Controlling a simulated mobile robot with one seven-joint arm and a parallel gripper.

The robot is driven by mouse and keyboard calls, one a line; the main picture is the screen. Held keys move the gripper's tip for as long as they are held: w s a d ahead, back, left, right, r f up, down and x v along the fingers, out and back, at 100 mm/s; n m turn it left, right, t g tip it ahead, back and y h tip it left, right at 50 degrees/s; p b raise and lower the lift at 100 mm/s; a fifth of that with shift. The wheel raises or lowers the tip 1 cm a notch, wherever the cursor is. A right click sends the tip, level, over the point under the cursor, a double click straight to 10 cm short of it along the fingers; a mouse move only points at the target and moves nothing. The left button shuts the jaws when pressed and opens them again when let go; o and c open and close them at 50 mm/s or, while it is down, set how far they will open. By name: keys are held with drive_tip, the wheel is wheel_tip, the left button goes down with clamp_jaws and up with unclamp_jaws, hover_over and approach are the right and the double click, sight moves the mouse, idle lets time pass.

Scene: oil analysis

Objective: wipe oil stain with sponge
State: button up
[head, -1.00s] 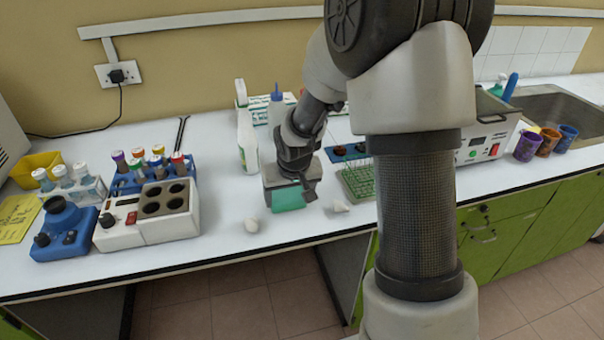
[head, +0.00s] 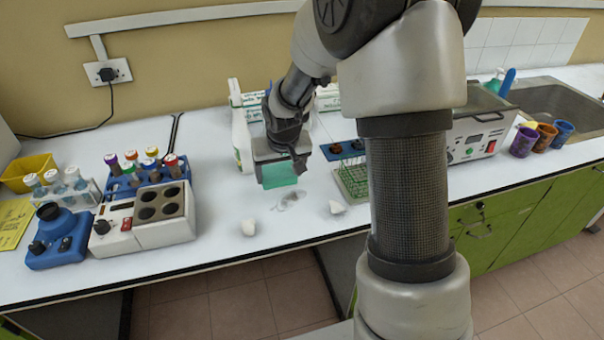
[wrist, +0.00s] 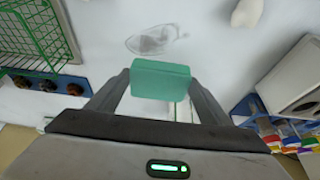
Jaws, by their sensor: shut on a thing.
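My gripper (head: 281,172) is shut on a green sponge (head: 279,175) and holds it over the white bench. In the wrist view the sponge (wrist: 160,80) sits between the two fingers. A grey oil stain (head: 290,198) lies on the bench in front of the sponge, a little to its right in the head view. It also shows as a smudged grey patch in the wrist view (wrist: 152,40), beyond the sponge and apart from it. I cannot tell exactly how high the sponge is above the bench.
Two small white lumps (head: 248,227) (head: 336,208) lie near the bench's front edge on either side of the stain. A green wire rack (head: 353,180) stands to the right. A white block heater (head: 145,218) is at left.

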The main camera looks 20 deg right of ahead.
drive_tip(key=shift+r+p, duration=0.95)
drive_tip(key=shift+r, duration=0.8)
drive_tip(key=shift+f, duration=0.1)
